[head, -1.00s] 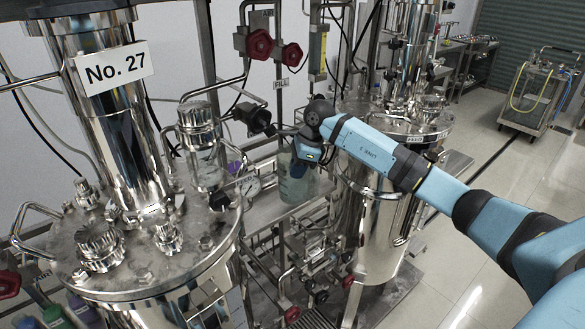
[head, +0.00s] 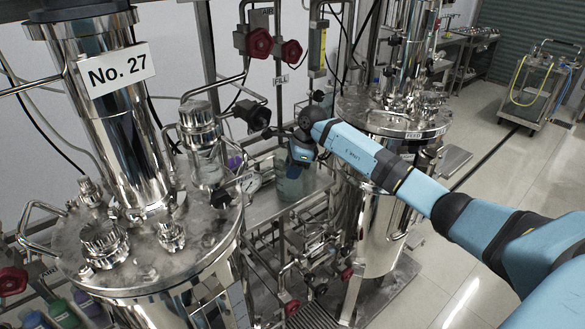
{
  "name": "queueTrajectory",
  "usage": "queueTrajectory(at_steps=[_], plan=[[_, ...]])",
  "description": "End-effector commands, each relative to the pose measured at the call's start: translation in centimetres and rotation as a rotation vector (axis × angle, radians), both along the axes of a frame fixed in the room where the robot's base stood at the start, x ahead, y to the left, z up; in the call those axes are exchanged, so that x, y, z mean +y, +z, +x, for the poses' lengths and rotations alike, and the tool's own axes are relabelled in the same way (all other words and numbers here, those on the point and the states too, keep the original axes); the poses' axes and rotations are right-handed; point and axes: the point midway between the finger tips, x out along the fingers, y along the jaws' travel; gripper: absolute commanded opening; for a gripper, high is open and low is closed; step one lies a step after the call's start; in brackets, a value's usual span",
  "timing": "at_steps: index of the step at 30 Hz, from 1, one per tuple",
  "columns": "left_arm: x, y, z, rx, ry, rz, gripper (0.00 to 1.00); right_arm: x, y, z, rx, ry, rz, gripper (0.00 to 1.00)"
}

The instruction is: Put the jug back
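The jug (head: 291,184) is a translucent, pale greenish vessel. It is upright at a steel ledge between the two tanks, below the FILL label, and I cannot tell whether it rests on the ledge. My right gripper (head: 300,163) points down at the jug's top from above and behind its near side. My own wrist hides the fingers and the jug's upper part, so whether they are closed on it does not show. My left gripper is out of the picture.
A large steel tank marked No. 27 (head: 70,245) fills the left. A second tank (head: 380,215) stands just right of the jug. Pipes and red-handled valves (head: 260,43) hang above, with more valves below the ledge (head: 262,212). A trolley (head: 540,95) stands far right on open floor.

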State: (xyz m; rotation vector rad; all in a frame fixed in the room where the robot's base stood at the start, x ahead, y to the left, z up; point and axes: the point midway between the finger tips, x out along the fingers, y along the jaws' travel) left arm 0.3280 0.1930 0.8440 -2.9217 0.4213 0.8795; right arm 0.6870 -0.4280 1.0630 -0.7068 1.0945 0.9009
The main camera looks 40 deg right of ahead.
Motion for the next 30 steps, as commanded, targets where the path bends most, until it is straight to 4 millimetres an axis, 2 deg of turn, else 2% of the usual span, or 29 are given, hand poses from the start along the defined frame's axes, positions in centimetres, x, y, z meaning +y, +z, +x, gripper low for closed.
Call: queueTrajectory(at_steps=[8, 13, 17, 24, 30], plan=[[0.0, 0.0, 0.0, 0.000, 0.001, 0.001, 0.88, 0.0, 0.1, 0.0, 0.000, 0.000, 0.000, 0.38], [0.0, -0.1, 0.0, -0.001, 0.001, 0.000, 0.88, -0.3, 1.0, -0.1, -0.003, 0.000, -0.001, 0.38], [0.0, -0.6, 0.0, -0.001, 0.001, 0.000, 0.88, -0.9, 3.1, -0.5, -0.004, -0.001, -0.003, 0.38], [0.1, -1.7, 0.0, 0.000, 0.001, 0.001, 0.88, -2.2, 8.0, -1.5, -0.004, 0.000, -0.002, 0.38], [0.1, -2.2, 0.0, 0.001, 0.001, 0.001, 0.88, -2.9, 10.7, -2.1, -0.001, -0.001, -0.002, 0.38]])
